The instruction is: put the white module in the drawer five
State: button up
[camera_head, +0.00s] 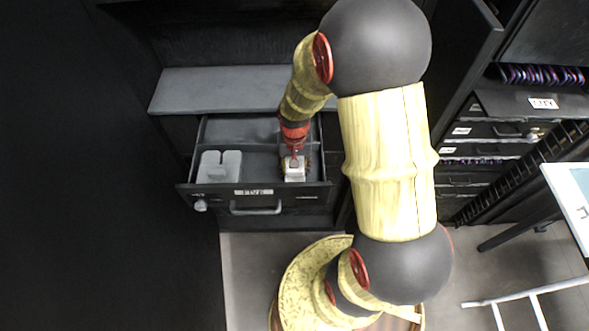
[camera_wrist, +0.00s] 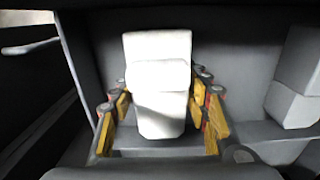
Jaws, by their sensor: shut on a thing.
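The white module (camera_wrist: 160,85) is between the fingers of my gripper (camera_wrist: 160,112) in the wrist view, with the fingers on both its sides. In the head view the white module (camera_head: 294,172) shows below my gripper (camera_head: 294,158), in the right front part of an open drawer (camera_head: 255,130). My gripper is shut on it. Whether the module touches the drawer floor cannot be told. The drawer's label (camera_head: 254,192) is too small to read.
Pale grey-white blocks (camera_head: 219,166) stand in the drawer's left front; one also shows at the right of the wrist view (camera_wrist: 292,104). A grey shelf (camera_head: 220,88) lies behind the drawer. A dark cabinet (camera_head: 490,150) and a white-topped table (camera_head: 570,195) are at right.

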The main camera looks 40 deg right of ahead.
jog(key=o, duration=1.5)
jog(key=shift+c, duration=0.2)
notch_tip(320, 180, up, 12)
jog(key=shift+f+p, duration=0.1)
jog(key=shift+p, duration=0.7)
jog(key=s+a+r+n+t, duration=0.2)
jog(key=s+a+r, duration=0.3)
jog(key=r, duration=0.5)
jog(key=s+a+r+n+t, duration=0.3)
jog(key=s+a+r, duration=0.3)
jog(key=r, duration=0.4)
jog(key=shift+s+a+r+n+t, duration=0.3)
jog(key=shift+a+n, duration=0.2)
jog(key=shift+n, duration=0.4)
